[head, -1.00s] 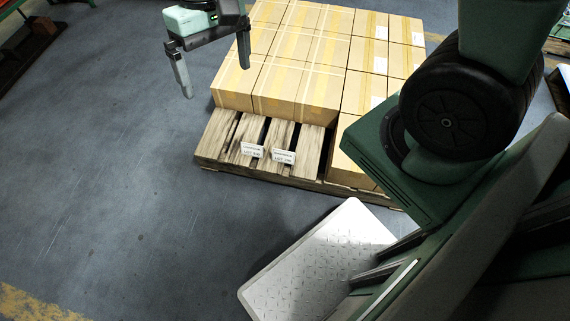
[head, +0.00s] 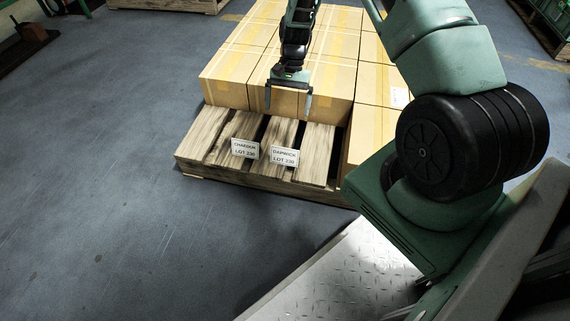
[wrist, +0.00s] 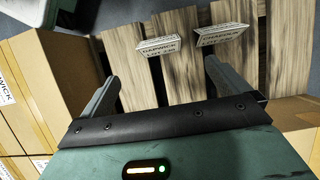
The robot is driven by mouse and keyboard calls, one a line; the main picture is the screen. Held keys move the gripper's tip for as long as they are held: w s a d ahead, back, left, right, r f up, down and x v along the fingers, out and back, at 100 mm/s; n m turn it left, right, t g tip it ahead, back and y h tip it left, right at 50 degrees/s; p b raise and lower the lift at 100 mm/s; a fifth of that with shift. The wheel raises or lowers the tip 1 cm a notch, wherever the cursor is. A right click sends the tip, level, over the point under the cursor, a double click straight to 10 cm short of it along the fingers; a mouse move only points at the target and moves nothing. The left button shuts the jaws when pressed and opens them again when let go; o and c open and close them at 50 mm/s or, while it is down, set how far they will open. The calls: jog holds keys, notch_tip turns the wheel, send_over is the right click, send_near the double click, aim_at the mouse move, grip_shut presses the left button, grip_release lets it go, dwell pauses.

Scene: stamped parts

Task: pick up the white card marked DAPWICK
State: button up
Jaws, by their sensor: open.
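The white card marked DAPWICK (head: 284,156), with LOT 230 below, stands on the slats near the front of the wooden pallet (head: 232,170). It also shows in the wrist view (wrist: 158,46), at upper middle. A similar white card marked CHARDUK (head: 245,149) stands just left of it in the head view and to its right in the wrist view (wrist: 219,36). My gripper (head: 288,115) is open and empty, behind and above the DAPWICK card, in front of the boxes. The wrist view shows the fingers (wrist: 160,82) apart, with the card beyond them and not touching.
Stacked cardboard boxes (head: 235,75) cover the back and right of the pallet. Bare slats lie around the cards. A white treaded plate (head: 330,275) lies at the front, beside my arm's base. Grey floor (head: 100,170) is clear to the left.

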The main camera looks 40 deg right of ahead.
jog(key=b, duration=0.7)
send_near(285, 154)
jog(key=x, duration=0.5)
jog(key=shift+w+f, duration=0.15)
jog(key=shift+w, duration=0.15)
jog(key=b+x, duration=0.4)
jog(key=x, duration=0.1)
jog(key=shift+s+d+f, duration=0.1)
jog(key=shift+f, duration=0.05)
jog(key=c, duration=0.7)
